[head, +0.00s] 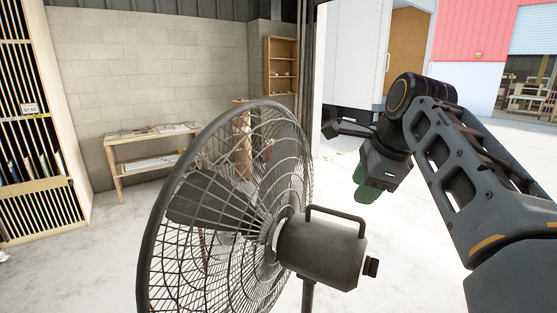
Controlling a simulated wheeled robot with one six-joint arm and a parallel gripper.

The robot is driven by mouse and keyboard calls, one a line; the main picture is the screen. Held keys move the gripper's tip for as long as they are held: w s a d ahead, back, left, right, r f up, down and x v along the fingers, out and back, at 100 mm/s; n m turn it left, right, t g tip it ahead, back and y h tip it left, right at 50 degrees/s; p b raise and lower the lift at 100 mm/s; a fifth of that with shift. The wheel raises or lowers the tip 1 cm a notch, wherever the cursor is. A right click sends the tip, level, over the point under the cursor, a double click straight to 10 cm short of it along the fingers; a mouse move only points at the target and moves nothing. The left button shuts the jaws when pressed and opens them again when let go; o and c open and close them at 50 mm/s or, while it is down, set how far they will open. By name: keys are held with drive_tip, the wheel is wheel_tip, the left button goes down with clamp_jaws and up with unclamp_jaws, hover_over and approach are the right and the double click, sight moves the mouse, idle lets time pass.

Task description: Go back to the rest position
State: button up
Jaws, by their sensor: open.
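My gripper (367,192) hangs at the end of my dark arm, right of the centre in the head view. It points down and holds nothing that I can see. Its tips look dark green and small, and the gap between them is hard to make out. It is in the air, apart from any surface. My arm is bent, with its elbow raised at the upper right.
A large black pedestal fan (322,250) stands close in front, left of my gripper. A wooden table (150,134) and a slatted rack (70,190) stand farther left. A wall shelf (281,66) hangs behind. Pale floor (420,285) is open at the lower right.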

drive_tip(key=s+f+n, duration=0.1)
drive_tip(key=f+n, duration=0.2)
drive_tip(key=f, duration=0.1)
drive_tip(key=s+f+n, duration=0.2)
drive_tip(key=f+n, duration=0.2)
drive_tip(key=f, duration=0.1)
drive_tip(key=s+a+f+n+h, duration=0.1)
drive_tip(key=s+f+n, duration=0.1)
drive_tip(key=f+n, duration=0.1)
drive_tip(key=shift+f+n, duration=0.3)
drive_tip(key=shift+f, duration=0.35)
drive_tip(key=s+f+n+h, duration=0.1)
drive_tip(key=s+f+n, duration=0.5)
drive_tip(key=f+n, duration=0.3)
wheel_tip(320, 180, down, 3)
drive_tip(key=shift+f, duration=0.1)
drive_tip(key=shift+c, duration=0.3)
